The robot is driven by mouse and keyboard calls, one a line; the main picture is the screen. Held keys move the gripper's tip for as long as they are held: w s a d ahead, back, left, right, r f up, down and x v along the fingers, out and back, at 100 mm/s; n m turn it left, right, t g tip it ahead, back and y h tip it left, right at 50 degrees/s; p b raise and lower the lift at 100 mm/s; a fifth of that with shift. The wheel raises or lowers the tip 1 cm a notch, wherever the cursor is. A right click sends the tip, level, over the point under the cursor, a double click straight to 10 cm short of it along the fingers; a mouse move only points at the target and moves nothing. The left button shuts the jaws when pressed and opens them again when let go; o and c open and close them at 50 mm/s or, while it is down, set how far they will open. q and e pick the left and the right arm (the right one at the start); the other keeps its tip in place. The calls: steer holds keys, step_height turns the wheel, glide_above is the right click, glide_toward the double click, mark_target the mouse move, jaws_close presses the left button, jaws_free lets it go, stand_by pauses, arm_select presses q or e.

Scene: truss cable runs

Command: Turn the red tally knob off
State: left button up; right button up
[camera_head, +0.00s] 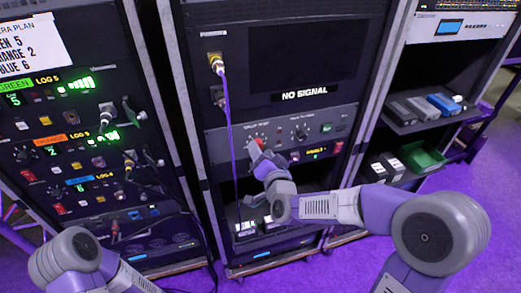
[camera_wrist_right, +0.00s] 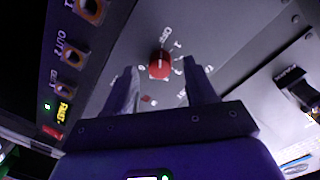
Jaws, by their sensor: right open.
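The red tally knob (camera_wrist_right: 159,64) sits on the grey panel of the middle rack, with OFF and several numbers printed around it. Its pointer direction is too small to tell. In the head view the knob (camera_head: 259,141) shows just above my right gripper (camera_head: 256,149). In the wrist view my right gripper (camera_wrist_right: 160,66) is open, with one finger on each side of the knob. Gaps show between the fingers and the knob, and I cannot tell how far the tips reach along it. My left gripper is out of view; only part of the left arm shows.
A purple cable (camera_head: 229,120) hangs down the left of the middle rack. The left rack (camera_head: 60,140) carries plugs and cables. The right rack has shelves with boxes (camera_head: 441,103).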

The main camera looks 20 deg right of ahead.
steer(key=s, duration=0.6)
steer(key=shift+d+r, duration=0.15)
steer(key=shift+r, duration=0.05)
steer(key=s+a+f+n+g+y, duration=0.15)
steer(key=f+g, duration=0.25)
steer(key=f, duration=0.8)
steer(key=s+a+f+n+g, duration=0.2)
steer(key=f+g, duration=0.2)
steer(key=f, duration=0.9)
steer(key=s+a+f+n+g+y, duration=0.1)
steer(key=s+f+g, duration=0.7)
steer(key=s+f, duration=0.9)
steer(key=shift+s+a+n+g+y, duration=0.25)
steer(key=shift+a+n+g+y, duration=0.1)
steer(key=shift+a+n, duration=0.45)
steer(key=shift+a+f, duration=0.1)
